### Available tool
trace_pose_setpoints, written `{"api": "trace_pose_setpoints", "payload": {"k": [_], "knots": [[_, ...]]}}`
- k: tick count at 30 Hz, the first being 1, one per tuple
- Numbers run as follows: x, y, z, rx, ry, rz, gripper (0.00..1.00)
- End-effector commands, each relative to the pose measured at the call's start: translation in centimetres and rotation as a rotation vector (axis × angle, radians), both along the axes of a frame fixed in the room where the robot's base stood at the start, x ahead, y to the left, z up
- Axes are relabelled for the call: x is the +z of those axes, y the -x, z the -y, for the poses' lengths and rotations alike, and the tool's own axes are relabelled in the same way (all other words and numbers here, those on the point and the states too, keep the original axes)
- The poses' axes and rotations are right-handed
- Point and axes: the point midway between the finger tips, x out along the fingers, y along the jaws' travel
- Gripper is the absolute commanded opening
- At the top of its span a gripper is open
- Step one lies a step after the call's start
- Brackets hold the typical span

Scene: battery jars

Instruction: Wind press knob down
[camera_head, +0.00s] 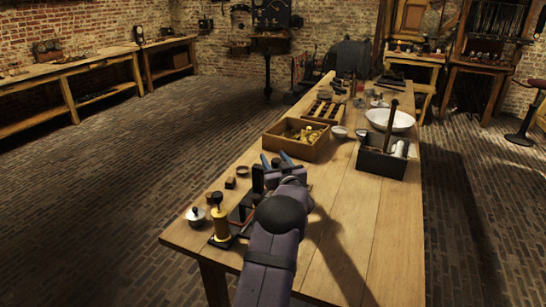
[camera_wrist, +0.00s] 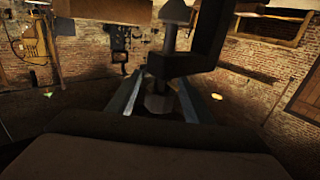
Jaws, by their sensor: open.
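In the wrist view, which looks upside down, a dark press frame (camera_wrist: 208,38) holds an upright screw with a cone-shaped foot (camera_wrist: 176,12). A grey cylindrical knob (camera_wrist: 158,106) at the screw's end lies between the two blue-grey fingers of my gripper (camera_wrist: 160,82). The fingers are open, with a visible gap on each side of the knob. In the head view my gripper (camera_head: 276,160) is over the near left part of the table, its blue fingertips pointing away. I cannot pick out the knob there; my arm and gripper cover much of that spot.
A brass cylinder (camera_head: 221,222) on a dark base and a small lidded pot (camera_head: 196,216) stand near the table's left edge. Beyond my gripper are a wooden tray (camera_head: 312,154) and a dark crate (camera_head: 380,165). The wooden tabletop (camera_head: 385,235) to the right is clear.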

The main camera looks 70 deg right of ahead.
Motion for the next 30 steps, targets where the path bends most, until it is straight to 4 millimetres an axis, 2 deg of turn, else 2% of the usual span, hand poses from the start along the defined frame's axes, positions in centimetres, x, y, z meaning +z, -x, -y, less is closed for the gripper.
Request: {"api": "trace_pose_setpoints", "payload": {"k": [15,16,21,30], "knots": [[0.02,-0.75,0.81,0.000,-0.001,0.001,0.46],[0.02,-0.75,0.81,0.000,-0.001,0.001,0.44],[0.01,-0.74,0.80,0.000,0.000,0.000,0.05],[-0.20,-0.70,0.95,-0.046,0.006,0.002,0.05]]}}
